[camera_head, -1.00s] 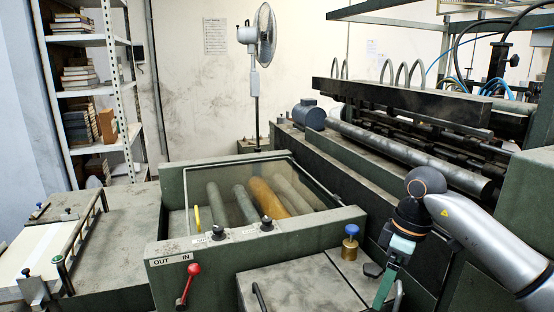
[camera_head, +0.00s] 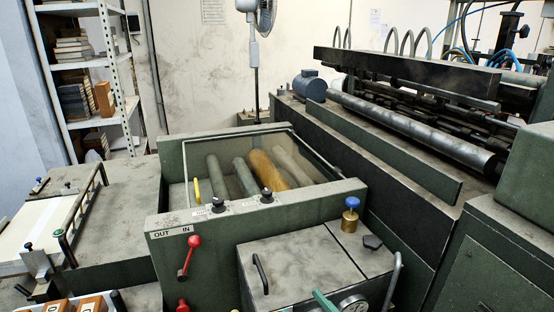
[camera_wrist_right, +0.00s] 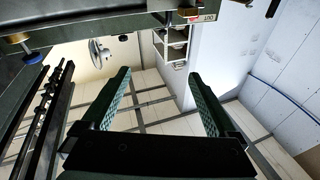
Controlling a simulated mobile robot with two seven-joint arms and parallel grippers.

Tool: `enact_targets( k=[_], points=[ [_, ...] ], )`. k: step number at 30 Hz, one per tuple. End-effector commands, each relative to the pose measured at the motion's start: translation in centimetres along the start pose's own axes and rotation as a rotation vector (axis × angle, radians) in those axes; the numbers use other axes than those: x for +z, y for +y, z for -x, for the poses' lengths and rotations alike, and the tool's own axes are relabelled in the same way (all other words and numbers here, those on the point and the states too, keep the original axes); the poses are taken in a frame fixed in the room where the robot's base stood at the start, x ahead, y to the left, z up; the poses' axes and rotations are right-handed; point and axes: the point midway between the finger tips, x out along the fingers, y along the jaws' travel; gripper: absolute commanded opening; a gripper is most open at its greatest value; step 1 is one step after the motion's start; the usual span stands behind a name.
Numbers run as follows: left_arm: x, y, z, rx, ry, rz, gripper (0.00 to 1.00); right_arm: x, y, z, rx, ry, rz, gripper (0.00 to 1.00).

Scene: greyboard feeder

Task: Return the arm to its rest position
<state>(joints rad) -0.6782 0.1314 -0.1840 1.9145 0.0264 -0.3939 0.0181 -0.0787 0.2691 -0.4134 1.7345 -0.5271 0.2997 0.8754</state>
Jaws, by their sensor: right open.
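My right arm has mostly dropped out of the head view. Only a small green piece of the right gripper (camera_head: 324,301) shows at the bottom edge, in front of the machine's lower cover. In the right wrist view both green fingers of this gripper (camera_wrist_right: 160,80) stand wide apart with nothing between them. My left gripper is not in view.
The green feeder machine (camera_head: 330,192) with its glass-covered rollers fills the middle. A shelf (camera_head: 95,63) stands back left.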

Motion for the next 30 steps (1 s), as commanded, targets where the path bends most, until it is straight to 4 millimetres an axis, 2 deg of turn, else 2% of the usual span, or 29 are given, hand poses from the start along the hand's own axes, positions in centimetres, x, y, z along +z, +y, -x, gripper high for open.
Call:
enact_targets(
  k=[1, 4, 6, 9, 12, 15, 19, 30],
  points=[
    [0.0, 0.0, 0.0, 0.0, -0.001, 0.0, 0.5, 2.3, 1.0, 2.2, 0.107, -0.068, -0.015, 0.94],
    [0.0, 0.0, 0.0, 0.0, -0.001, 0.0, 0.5, 7.1, 2.7, 7.3, 0.293, -0.248, -0.019, 0.94],
    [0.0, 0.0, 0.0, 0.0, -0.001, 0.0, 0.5, 10.3, 3.0, 11.4, 0.386, -0.395, -0.025, 0.94],
    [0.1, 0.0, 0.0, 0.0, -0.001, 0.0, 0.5, 13.9, 2.4, 16.8, 0.458, -0.589, -0.038, 0.94],
    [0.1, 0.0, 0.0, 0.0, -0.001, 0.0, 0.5, 16.3, 1.3, 21.1, 0.482, -0.741, -0.052, 0.94],
    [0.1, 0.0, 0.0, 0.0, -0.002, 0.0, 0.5, 17.6, 0.2, 23.8, 0.484, -0.836, -0.064, 0.94],
    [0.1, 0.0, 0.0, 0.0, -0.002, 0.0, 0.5, 18.2, -0.4, 25.2, 0.478, -0.886, -0.068, 0.94],
    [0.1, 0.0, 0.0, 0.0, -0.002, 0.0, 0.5, 18.2, -0.4, 25.2, 0.477, -0.888, -0.067, 0.94]
  ],
)
